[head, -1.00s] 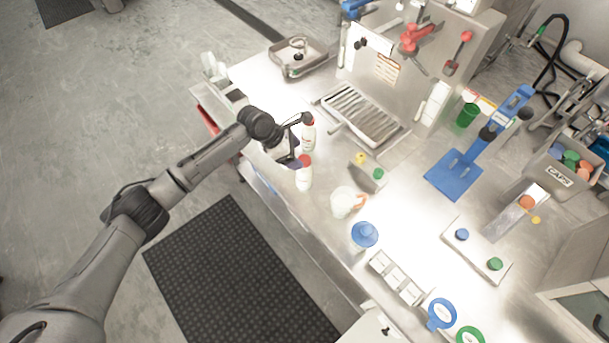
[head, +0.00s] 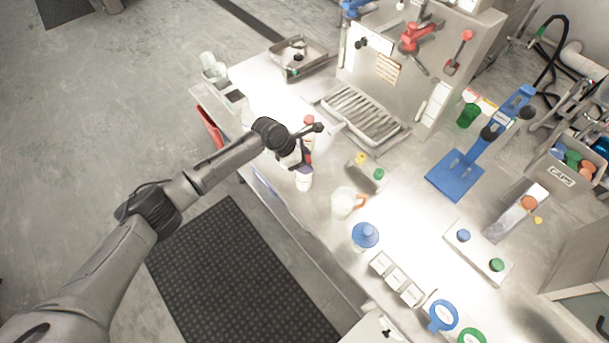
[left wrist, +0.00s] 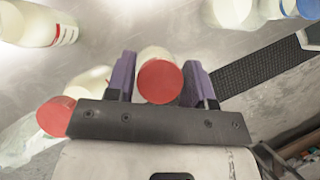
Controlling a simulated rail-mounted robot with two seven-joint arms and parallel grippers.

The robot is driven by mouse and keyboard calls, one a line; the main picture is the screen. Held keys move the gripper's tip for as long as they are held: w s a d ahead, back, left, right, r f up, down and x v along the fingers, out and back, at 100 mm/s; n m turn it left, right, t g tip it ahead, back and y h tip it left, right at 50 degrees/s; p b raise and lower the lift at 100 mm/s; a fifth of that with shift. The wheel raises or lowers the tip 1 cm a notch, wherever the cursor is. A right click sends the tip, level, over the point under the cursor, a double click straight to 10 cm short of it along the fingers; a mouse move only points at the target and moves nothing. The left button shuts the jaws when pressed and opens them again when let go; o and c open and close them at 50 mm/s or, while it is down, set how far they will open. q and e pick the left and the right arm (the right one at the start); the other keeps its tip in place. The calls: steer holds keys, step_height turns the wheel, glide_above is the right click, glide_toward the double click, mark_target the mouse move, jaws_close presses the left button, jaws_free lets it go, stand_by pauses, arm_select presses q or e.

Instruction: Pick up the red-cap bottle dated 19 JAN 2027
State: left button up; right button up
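My left gripper (head: 303,155) is at the near-left edge of the steel counter, among small white bottles. In the left wrist view, its two purple fingers (left wrist: 160,82) stand on either side of a red-cap bottle (left wrist: 160,80), apparently with a narrow gap at each side. In the head view, a white bottle (head: 304,182) shows just below the gripper. Another red-cap bottle (head: 309,121) stands behind it. No date is readable. My right gripper is out of view.
A white jug (head: 343,202) with an orange handle and a blue-lidded container (head: 365,235) stand to the right along the front edge. A drip grate (head: 362,112) lies behind. A blue press stand (head: 456,176) is further right. The floor mat (head: 235,275) is below.

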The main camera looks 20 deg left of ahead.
arm_select(q)
jaws_close()
stand_by(0.3)
